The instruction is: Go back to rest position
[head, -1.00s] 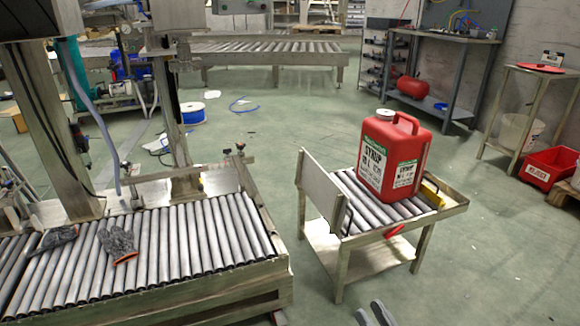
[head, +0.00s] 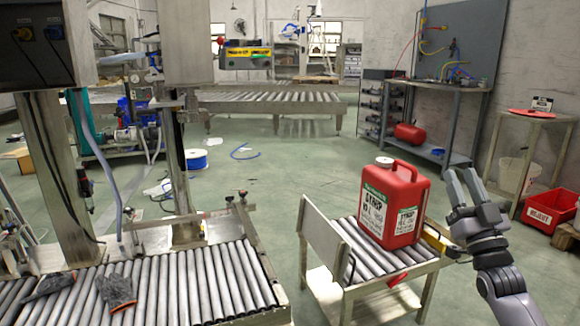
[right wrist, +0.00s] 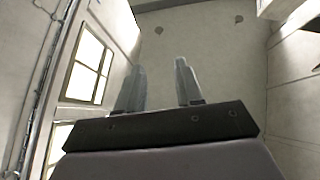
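My right gripper (head: 463,188) is raised at the right of the head view, its fingers pointing up. Its two fingers stand apart with nothing between them; the right wrist view also shows the open fingers (right wrist: 158,88) against a wall and ceiling. A red syrup canister (head: 408,192) with a white cap stands upright on the small roller stand (head: 332,285), to the left of my right gripper and apart from it in the picture. My left gripper is not in the head view.
A roller conveyor (head: 185,290) with grey gloves (head: 116,290) on it fills the lower left. A workbench (head: 440,90) and a small table (head: 535,118) stand at the back right, with a red crate (head: 548,205) below. Green floor (head: 290,165) is clear in the middle.

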